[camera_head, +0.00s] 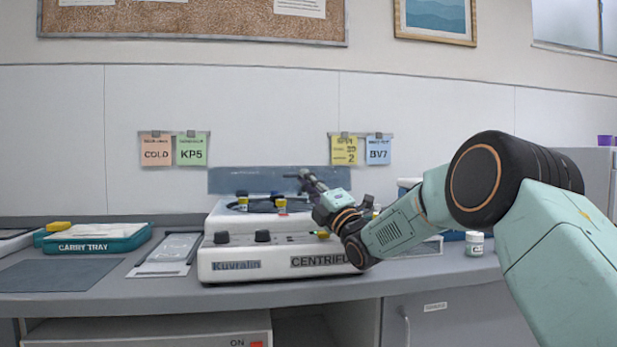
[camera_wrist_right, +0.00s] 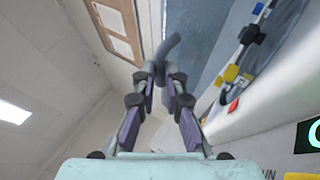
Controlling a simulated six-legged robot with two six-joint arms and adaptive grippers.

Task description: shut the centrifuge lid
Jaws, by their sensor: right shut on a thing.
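The white centrifuge (camera_head: 280,262) stands on the counter. Its blue-grey lid (camera_head: 240,182) is raised, standing up behind the rotor bowl. Several yellow- and dark-capped tubes show at the bowl. My right gripper (camera_head: 305,176) reaches across the centrifuge's right side to the lid. In the right wrist view, the fingertips (camera_wrist_right: 161,75) are closed on a dark grey curved handle (camera_wrist_right: 167,46) beside the lid (camera_wrist_right: 212,40). The handle's far end is hard to make out. My forearm hides the right part of the centrifuge front. My left gripper is not in view.
A teal carry tray (camera_head: 136,243) and a clear-lidded flat tray (camera_head: 168,252) are left of the centrifuge. A dark mat (camera_head: 58,275) lies at the far left. A small jar (camera_head: 474,244) stands right, near my arm. The wall is close behind.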

